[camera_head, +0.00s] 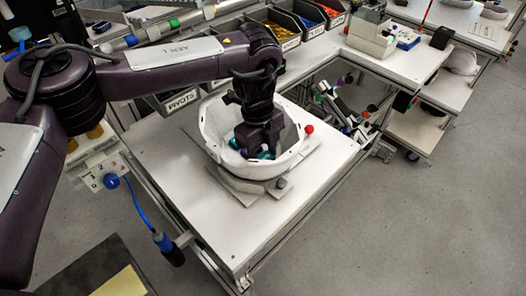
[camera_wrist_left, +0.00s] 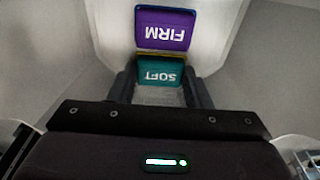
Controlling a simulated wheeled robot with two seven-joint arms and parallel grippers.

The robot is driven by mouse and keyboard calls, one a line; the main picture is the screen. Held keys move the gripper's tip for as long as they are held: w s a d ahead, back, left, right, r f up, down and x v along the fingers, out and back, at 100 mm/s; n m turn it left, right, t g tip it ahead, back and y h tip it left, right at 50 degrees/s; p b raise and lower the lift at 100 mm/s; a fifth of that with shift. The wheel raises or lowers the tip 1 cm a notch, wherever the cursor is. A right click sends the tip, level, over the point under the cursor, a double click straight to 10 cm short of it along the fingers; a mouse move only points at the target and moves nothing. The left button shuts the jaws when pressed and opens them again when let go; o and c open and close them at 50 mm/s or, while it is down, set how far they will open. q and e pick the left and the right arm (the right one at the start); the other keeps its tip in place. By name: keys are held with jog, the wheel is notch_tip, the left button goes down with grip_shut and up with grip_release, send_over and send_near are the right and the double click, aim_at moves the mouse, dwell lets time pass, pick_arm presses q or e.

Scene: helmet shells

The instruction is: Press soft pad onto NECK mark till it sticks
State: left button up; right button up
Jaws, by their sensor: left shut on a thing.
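The white helmet shell (camera_head: 212,128) sits open side up on a grey holder (camera_head: 250,186) on the white table. My left gripper (camera_head: 252,150) reaches down inside the shell. In the left wrist view the left gripper (camera_wrist_left: 160,88) has a finger on each side of the teal pad lettered SOFT (camera_wrist_left: 160,72) and is shut on it. The purple pad lettered FIRM (camera_wrist_left: 166,28) lies just beyond it against the shell wall. A thin yellowish edge shows along the teal pad's far side. The NECK mark cannot be made out. My right gripper is out of view.
A red knob (camera_head: 309,129) stands by the shell's right side. Bins of small parts, one lettered PIVOTS (camera_head: 182,101), line the back. The front of the white table (camera_head: 235,240) is clear.

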pick_arm(q)
jog(key=shift+s+f, duration=0.1)
jog(key=shift+f, duration=0.05)
jog(key=o, duration=1)
